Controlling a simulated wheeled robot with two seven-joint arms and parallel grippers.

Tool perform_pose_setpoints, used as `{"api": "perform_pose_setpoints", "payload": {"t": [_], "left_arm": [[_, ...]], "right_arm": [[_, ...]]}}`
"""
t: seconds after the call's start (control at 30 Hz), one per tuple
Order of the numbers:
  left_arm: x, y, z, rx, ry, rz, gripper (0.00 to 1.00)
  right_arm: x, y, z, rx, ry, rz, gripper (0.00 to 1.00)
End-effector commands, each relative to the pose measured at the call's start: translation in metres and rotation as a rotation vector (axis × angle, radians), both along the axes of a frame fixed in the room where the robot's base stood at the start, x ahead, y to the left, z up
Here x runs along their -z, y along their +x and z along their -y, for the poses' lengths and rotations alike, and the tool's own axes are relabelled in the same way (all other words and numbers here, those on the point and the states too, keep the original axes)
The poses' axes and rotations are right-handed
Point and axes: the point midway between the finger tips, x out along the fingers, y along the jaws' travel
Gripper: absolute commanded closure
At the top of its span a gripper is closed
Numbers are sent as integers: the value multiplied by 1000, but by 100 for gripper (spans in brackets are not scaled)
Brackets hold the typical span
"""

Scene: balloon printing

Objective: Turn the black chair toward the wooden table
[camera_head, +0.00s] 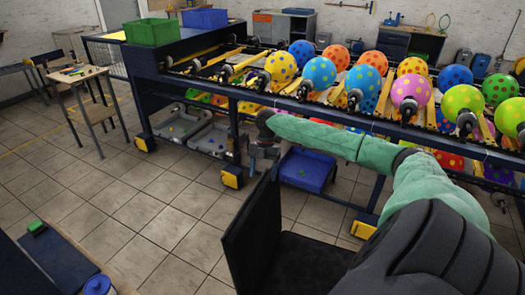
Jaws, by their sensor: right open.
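The black chair (252,235) stands at the bottom centre, with its upright back on the left and its dark seat to the right of the back. My green-sleeved right arm comes in from the right and passes above the seat. My right gripper (263,160) is open, just above the top of the chair's back; I cannot tell whether it touches it. A wooden table (82,76) with small items on it stands at the upper left. A wooden table edge (85,255) also shows at the bottom left, with a dark blue mat on it. My left gripper is not in view.
A long dark blue rack (205,92) with several dotted balloons (319,73) runs behind the chair. A blue bin (305,170) and grey trays (180,122) sit low under it. The tiled floor (160,195) left of the chair is clear.

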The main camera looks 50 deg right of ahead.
Motion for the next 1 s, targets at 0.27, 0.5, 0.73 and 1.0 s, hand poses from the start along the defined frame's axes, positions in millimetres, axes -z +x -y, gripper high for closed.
{"api": "perform_pose_setpoints", "payload": {"t": [0.27,0.5,0.73,1.0], "left_arm": [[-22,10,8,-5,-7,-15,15],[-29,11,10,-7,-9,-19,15],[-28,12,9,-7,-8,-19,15],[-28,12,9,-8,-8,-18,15]], "right_arm": [[-27,7,10,0,0,2,31],[-34,8,12,-1,1,0,31],[-34,8,12,-1,1,0,31],[-34,8,12,-1,0,0,31]]}}
